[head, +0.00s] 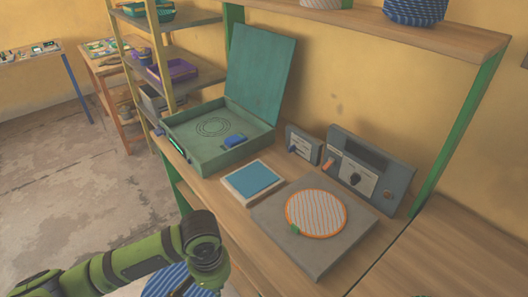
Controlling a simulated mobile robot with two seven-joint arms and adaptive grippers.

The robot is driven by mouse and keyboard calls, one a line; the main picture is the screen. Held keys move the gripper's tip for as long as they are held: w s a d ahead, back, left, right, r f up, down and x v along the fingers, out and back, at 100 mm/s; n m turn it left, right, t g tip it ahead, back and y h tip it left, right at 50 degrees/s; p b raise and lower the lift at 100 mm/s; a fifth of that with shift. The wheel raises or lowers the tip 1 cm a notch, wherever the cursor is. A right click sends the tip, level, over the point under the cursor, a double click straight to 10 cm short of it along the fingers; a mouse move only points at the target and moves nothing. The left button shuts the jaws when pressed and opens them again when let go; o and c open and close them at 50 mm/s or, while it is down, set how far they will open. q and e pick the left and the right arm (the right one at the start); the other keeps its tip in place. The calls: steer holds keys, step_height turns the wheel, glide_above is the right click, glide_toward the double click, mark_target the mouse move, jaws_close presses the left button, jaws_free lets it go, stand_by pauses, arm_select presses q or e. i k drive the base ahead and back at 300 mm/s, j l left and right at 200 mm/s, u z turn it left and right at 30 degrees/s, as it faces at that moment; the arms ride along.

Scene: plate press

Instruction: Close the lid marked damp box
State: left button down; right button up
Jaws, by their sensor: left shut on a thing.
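A green box (205,162) stands on the wooden bench, and its green lid (262,70) is raised, tilted up at the box's back edge. No readable marking shows on the lid. Inside the box are ring marks on the floor and a small blue block (235,140). My left gripper (187,284) is low in front of the bench, well apart from the lid. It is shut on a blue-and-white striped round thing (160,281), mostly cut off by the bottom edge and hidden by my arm. My right gripper is not in view.
A blue pad on a pale board (253,179) lies right of the box. Beyond it a grey slab (275,236) bears a striped disc with an orange rim (316,213). Grey control boxes (369,171) stand behind. A shelf (420,30) runs above. The bench's right part is bare.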

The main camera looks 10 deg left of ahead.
mark_target(213, 126)
steer(key=j+z, duration=0.35)
steer(key=j, duration=0.35)
steer(key=j+z, duration=0.4)
steer(key=j, duration=0.35)
steer(key=k+j+z, duration=0.1)
steer(key=j+z, duration=0.25)
steer(key=j, duration=0.35)
